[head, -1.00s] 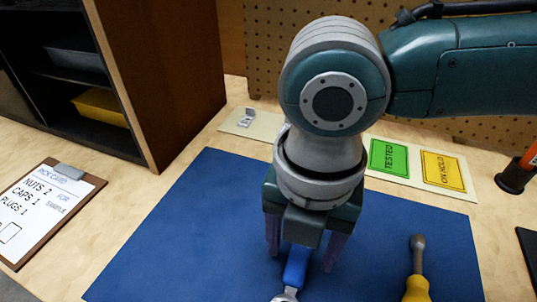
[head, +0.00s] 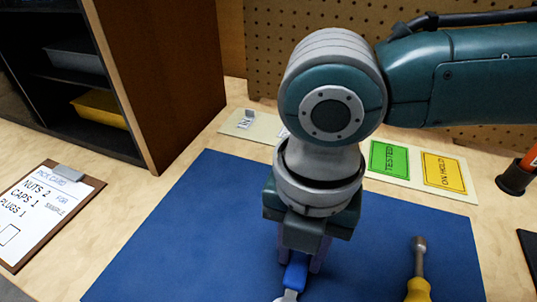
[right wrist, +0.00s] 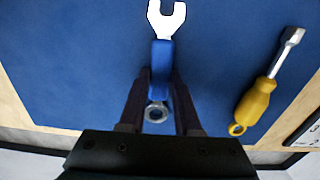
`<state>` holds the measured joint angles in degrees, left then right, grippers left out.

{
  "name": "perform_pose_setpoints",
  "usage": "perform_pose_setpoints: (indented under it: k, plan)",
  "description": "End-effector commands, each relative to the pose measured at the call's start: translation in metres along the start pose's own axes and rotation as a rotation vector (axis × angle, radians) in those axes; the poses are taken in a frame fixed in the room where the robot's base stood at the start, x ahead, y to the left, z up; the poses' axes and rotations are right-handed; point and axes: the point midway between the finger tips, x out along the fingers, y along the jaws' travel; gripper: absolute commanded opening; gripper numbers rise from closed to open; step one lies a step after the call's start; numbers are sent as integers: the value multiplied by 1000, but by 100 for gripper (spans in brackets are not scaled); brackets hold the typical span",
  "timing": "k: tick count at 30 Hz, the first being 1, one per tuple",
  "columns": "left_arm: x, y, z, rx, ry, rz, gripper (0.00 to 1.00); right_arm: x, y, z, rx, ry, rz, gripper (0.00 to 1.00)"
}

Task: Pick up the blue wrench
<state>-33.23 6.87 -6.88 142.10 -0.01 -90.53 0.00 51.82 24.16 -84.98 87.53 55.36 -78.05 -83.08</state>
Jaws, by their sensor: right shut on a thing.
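The blue wrench (head: 295,273) lies on the blue mat (head: 220,215), with its blue handle below my right gripper (head: 298,266) in the head view. In the right wrist view the wrench (right wrist: 161,68) has its silver open jaw pointing away and its ring end towards the wrist. My right gripper (right wrist: 161,85) is shut on the blue handle, one finger on each side. In the head view the arm hides part of the handle, and the lower picture edge cuts off part of the jaw. My left gripper is not in view.
Green (head: 389,160) and yellow (head: 442,171) label cards are behind the mat. A clipboard (head: 45,215) lies at left, near a dark shelf (head: 165,80).

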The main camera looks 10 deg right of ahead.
Motion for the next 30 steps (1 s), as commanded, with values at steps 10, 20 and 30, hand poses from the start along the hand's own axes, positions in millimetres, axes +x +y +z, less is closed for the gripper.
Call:
perform_pose_setpoints:
  k: [10, 20, 30]
  plan:
    - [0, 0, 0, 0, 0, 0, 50, 0, 0, 0, 0, 0, 0, 0]
    - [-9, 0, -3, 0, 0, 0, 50, -25, 0, 1, 1, -1, 2, 0]
    - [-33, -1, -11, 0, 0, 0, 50, -120, 1, 1, -2, -3, 5, 0]
